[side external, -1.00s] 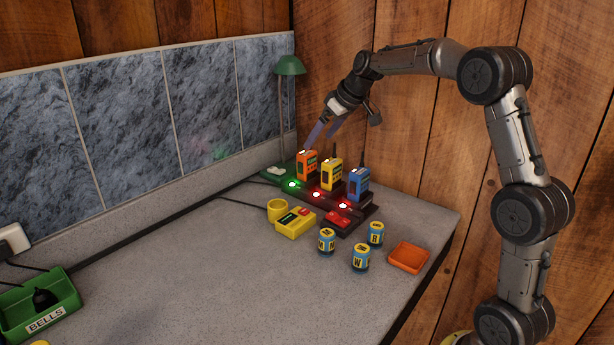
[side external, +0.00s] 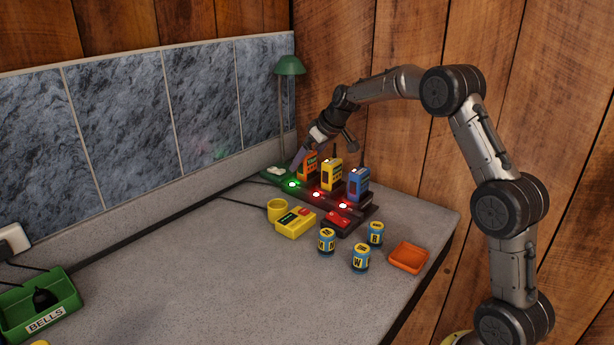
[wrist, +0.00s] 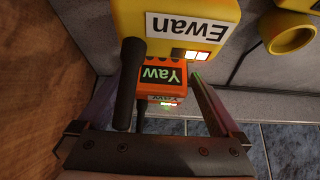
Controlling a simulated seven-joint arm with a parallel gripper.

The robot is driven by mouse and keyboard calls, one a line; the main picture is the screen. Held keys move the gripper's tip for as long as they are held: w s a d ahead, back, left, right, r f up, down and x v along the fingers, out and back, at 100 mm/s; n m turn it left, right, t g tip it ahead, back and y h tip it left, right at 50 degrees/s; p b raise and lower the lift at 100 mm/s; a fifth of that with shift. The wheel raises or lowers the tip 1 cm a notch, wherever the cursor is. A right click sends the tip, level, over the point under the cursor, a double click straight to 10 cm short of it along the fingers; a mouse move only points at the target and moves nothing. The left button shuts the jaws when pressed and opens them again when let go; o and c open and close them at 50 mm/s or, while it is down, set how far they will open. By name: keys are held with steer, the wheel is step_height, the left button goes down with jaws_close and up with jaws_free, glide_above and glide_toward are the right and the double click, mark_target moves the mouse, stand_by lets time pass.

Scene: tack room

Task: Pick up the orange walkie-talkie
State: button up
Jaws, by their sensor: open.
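The orange walkie-talkie (side external: 308,165) stands upright in the left slot of a dark charging rack (side external: 328,201), beside a green light. My gripper (side external: 301,159) is open and low at its back left, with one finger showing beside it. In the wrist view the orange walkie-talkie (wrist: 165,78), with a dark screen and the label "Yaw", shows between the two spread fingers of my gripper (wrist: 152,84). Whether the fingers touch it I cannot tell. Its lower part is hidden by the yellow walkie-talkie (wrist: 225,18), labelled "Ewan".
The yellow walkie-talkie (side external: 331,174) and a blue one (side external: 358,184) stand close to the right, beside red lights. A green lamp (side external: 289,66) rises behind. A yellow cup (side external: 277,211), a yellow box (side external: 294,224), several small cans and an orange tray (side external: 408,257) are in front.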

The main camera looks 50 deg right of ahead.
steer(key=shift+c, duration=0.2)
jaws_close()
steer(key=shift+r, duration=0.1)
